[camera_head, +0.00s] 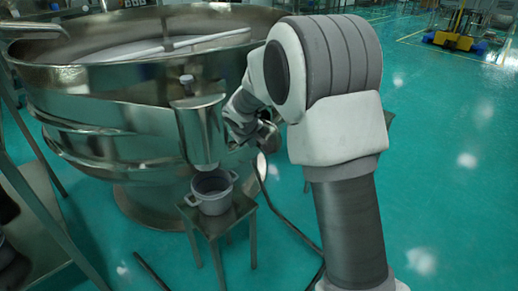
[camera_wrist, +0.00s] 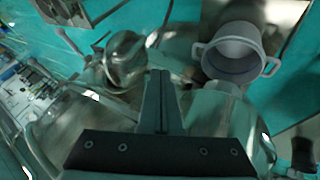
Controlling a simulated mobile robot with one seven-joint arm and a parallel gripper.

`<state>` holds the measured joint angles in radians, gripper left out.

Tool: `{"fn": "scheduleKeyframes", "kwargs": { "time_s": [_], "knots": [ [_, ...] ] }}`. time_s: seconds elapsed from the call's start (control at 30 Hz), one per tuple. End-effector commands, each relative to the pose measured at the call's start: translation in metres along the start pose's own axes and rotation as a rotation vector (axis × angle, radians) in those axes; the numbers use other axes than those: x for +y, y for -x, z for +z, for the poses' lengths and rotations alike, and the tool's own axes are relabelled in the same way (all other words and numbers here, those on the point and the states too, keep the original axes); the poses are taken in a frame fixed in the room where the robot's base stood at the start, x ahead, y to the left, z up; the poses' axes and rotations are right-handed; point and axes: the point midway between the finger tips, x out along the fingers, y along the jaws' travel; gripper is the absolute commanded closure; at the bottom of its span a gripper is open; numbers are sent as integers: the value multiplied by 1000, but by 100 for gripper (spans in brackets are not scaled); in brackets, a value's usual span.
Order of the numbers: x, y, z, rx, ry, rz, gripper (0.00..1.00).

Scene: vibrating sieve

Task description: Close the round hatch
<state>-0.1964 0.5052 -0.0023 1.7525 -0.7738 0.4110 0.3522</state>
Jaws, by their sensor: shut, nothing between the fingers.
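The large metal sieve drum (camera_head: 110,110) stands at the left in the head view, its top open with pale bars inside. A spouted outlet (camera_head: 200,130) slopes down from its front. A rounded shiny metal piece (camera_head: 268,136), perhaps the round hatch, shows beside my wrist, partly hidden by my arm. A rounded metal piece also shows in the wrist view (camera_wrist: 126,54), left of my fingers. I cannot tell how far open the hatch is. My gripper (camera_wrist: 159,76) is shut and empty, pointing past the outlet (camera_wrist: 215,112). Contact with the metal is unclear.
A grey two-handled pot (camera_head: 212,192) stands on a small metal stool (camera_head: 240,207) below the outlet. It also shows in the wrist view (camera_wrist: 234,52). A metal frame (camera_head: 45,185) stands at the left. Green floor (camera_head: 450,180) is free at the right.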

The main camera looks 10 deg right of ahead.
Motion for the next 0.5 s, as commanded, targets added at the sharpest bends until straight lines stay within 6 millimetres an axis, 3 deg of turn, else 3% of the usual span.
{"fn": "scheduleKeyframes", "kwargs": {
  "time_s": [0.27,0.5],
  "knots": [
    [-4,-36,1,0,8,-2,100],
    [-5,-86,1,1,8,-2,100]
  ]
}}
